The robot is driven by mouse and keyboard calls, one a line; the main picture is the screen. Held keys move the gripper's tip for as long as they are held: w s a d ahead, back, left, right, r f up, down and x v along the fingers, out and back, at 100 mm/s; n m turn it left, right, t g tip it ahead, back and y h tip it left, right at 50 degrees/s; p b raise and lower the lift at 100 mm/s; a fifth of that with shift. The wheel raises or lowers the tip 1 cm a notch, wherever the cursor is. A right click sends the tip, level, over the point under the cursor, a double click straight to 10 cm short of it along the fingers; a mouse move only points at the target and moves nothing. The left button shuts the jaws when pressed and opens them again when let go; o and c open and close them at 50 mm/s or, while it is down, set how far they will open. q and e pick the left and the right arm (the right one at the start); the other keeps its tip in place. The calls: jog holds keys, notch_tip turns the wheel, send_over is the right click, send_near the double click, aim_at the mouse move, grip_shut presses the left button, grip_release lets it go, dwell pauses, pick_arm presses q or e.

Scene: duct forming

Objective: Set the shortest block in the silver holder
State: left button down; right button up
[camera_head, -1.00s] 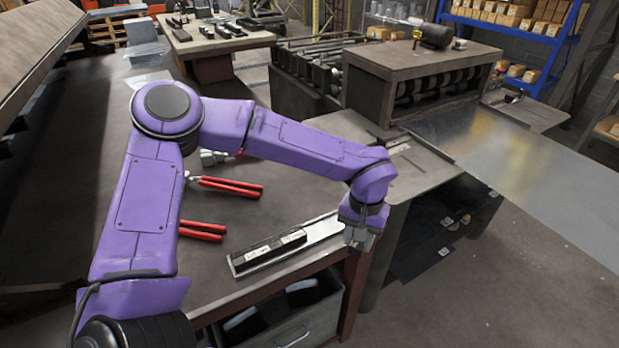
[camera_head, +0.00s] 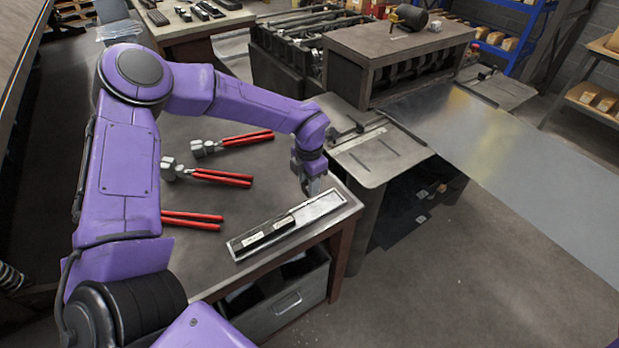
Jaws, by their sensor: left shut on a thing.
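The silver holder (camera_head: 317,211), a long shallow tray, lies near the table's front right edge. Dark blocks (camera_head: 266,236) with pale labels lie end to end in its left and middle part; its right end is bare. My left gripper (camera_head: 312,190) points down just behind the holder's right end. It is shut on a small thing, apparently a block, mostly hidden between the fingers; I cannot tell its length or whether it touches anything. My right gripper is out of view.
Several red-handled tools (camera_head: 222,177) lie on the table (camera_head: 225,258) left of the holder. A drawer (camera_head: 290,305) is under the front edge. A metal bench plate (camera_head: 378,152) and a large sheet (camera_head: 500,150) stand to the right.

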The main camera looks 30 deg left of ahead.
pick_arm(q)
notch_tip(320, 180, down, 9)
jog(key=b, duration=0.6)
jog(key=shift+f+b, duration=0.1)
jog(key=shift+b, duration=0.2)
jog(key=c, duration=0.6)
grip_release()
